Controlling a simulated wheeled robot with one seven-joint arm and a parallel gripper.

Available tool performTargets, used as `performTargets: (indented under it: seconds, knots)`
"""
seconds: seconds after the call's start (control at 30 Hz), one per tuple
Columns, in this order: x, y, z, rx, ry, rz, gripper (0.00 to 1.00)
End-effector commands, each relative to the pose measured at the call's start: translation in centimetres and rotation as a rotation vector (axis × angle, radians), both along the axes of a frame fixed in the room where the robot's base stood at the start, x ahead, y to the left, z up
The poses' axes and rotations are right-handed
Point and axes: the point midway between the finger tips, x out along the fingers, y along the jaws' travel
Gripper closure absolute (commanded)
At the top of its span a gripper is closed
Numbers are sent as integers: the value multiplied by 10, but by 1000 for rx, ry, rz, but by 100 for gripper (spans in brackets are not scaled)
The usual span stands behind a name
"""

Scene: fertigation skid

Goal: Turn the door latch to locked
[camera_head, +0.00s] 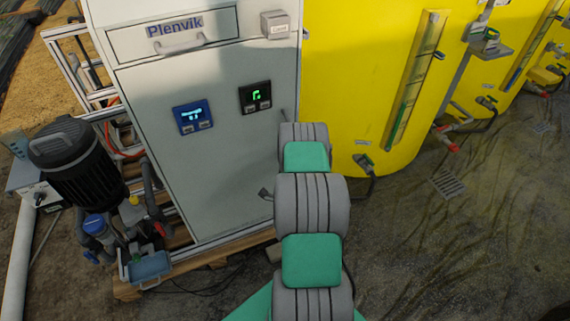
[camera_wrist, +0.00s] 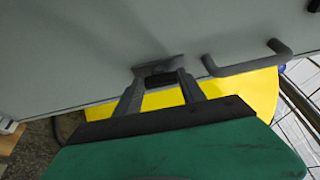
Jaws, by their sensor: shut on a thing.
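The door latch (camera_wrist: 160,70) is a small grey piece on the pale grey door (camera_wrist: 70,60) in the wrist view. My gripper (camera_wrist: 162,80) reaches up to it, with one finger on each side, and is shut on it. The fingertips hide part of the latch, so its exact angle is hard to read. In the head view the cabinet door (camera_head: 215,170) is flush with its frame and looks closed. My arm covers the latch and gripper there.
A bent grey bar handle (camera_wrist: 245,64) stands out from the door just right of my gripper. Yellow tanks (camera_head: 360,70) stand right of the cabinet. A black pump motor (camera_head: 75,165) stands at left. Dirt floor (camera_head: 480,250) lies open at right.

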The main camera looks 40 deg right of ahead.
Motion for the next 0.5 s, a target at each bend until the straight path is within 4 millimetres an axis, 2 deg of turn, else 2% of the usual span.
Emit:
performTargets:
  seconds: [0.5]
  knots:
    - [0,-1,0,-55,16,-1,93]
